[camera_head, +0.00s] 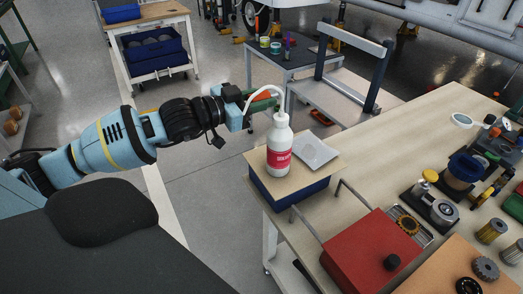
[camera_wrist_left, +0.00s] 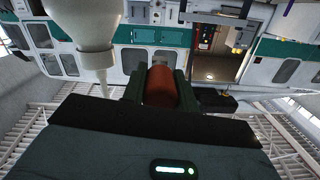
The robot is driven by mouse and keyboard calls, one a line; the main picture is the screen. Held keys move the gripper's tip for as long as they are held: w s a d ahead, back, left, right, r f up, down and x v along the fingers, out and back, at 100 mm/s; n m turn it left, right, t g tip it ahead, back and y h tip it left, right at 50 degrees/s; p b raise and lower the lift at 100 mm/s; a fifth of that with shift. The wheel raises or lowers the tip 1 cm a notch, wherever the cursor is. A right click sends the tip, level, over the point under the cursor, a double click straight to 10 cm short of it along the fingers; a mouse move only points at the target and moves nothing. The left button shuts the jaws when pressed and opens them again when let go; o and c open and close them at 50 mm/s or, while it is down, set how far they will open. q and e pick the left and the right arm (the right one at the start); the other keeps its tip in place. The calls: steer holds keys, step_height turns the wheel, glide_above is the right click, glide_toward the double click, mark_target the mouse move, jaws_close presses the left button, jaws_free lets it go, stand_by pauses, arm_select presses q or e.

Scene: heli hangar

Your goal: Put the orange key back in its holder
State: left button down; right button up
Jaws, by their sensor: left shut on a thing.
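My left gripper (camera_head: 264,99) reaches in from the left, raised beside the top of a white bottle. It is shut on an orange thing (camera_head: 262,95), likely the orange key. In the left wrist view, the left gripper (camera_wrist_left: 160,88) has the rounded orange end (camera_wrist_left: 160,86) between its dark green fingers. The rest of the orange thing is hidden by the fingers. I cannot make out its holder for sure in either view. My right gripper is not in view.
The white bottle (camera_head: 279,158) with a red label and curved spout stands on a board over a blue bin (camera_head: 283,190), close to the gripper. A red box (camera_head: 372,250) and several metal parts lie on the wooden bench (camera_head: 420,135). A small table (camera_head: 285,60) stands behind.

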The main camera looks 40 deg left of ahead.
mark_target(261, 156)
arm_select(q)
step_height(261, 156, down, 17)
steer(key=shift+r, duration=0.15)
stand_by(0.5)
